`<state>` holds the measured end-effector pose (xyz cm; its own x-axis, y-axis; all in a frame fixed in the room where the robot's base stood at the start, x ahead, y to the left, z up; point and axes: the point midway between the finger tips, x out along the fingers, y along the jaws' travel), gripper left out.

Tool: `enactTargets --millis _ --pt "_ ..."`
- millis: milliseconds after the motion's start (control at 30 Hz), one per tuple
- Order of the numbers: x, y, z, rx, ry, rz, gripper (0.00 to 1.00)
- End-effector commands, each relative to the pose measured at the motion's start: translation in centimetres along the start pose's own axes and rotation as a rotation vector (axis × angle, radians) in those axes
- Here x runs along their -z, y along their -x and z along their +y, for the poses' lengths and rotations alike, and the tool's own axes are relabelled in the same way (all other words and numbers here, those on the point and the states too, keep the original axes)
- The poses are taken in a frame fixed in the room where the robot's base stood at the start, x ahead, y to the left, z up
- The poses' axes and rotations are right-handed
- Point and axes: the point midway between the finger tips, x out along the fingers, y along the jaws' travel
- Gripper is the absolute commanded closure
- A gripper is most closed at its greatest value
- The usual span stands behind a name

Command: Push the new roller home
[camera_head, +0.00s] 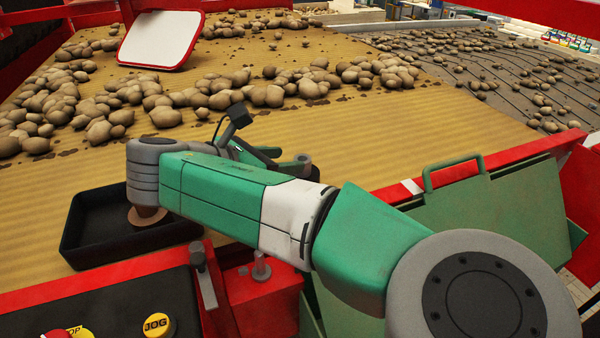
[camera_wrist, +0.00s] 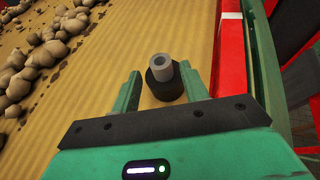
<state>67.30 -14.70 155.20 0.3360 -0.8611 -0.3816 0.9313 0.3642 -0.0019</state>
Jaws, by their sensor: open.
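In the wrist view, a roller-like part (camera_wrist: 163,68) shows a pale grey hollow end above a wider black body (camera_wrist: 167,90). It stands out over the yellow belt, close to the red side rail. My gripper (camera_wrist: 159,72) is open, with one green finger on each side of this part. A gap shows on the left; on the right the finger is close, and I cannot tell if it touches. In the head view my arm hides most of the gripper, and a small grey cylinder end (camera_head: 302,162) shows just past it. How far the roller is seated cannot be seen.
A black tray (camera_head: 82,248) at the left holds a brown round thing (camera_head: 147,216), partly hidden by my arm. Potatoes (camera_head: 265,95) lie across the belt (camera_head: 455,120). A red rail (camera_head: 450,172), green panel (camera_head: 510,205) and control box (camera_head: 110,315) line the near side.

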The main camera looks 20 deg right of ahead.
Motion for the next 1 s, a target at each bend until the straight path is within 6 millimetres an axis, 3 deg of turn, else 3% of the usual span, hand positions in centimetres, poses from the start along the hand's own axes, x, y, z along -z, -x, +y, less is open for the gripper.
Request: enactTargets --millis 133,367,633,867,900,1000 --pt "-0.2 -2.2 0.1 -0.002 0.0 0.0 0.55" --pt "-0.1 -3.3 0.2 -0.002 0.0 0.001 0.55" --pt "0.1 -7.5 0.6 -0.002 0.0 0.001 0.55" --pt "0.3 -8.0 0.6 -0.005 0.0 0.002 0.55" --pt "0.3 -8.0 0.6 -0.005 0.0 0.002 0.57" --pt "0.3 -8.0 0.6 -0.005 0.0 0.002 0.77"
